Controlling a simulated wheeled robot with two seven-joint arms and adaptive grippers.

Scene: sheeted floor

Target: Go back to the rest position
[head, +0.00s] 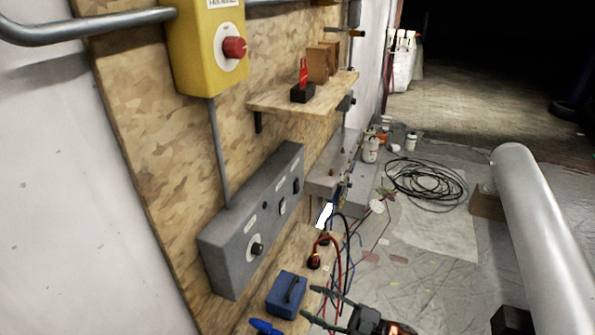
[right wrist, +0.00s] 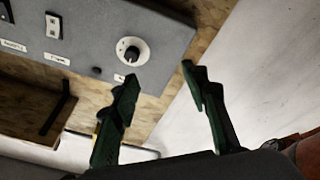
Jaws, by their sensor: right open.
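My right gripper (head: 322,309) is at the bottom of the head view, beside the lower wooden shelf and near a blue box (head: 286,294). In the right wrist view its two dark green fingers (right wrist: 160,85) are spread apart with nothing between them. Beyond the fingertips is the grey control box (right wrist: 95,35) with a round knob (right wrist: 132,50). The same grey control box (head: 256,215) is on the wooden board in the head view. My left gripper is not in view.
A yellow box (head: 200,55) with a red knob (head: 234,47) is high on the board. An upper shelf (head: 290,98) juts out. Red and black cables hang by the lower shelf. A coiled black cable (head: 425,182) lies on the sheeted floor. A large pale pipe (head: 545,240) is at the right.

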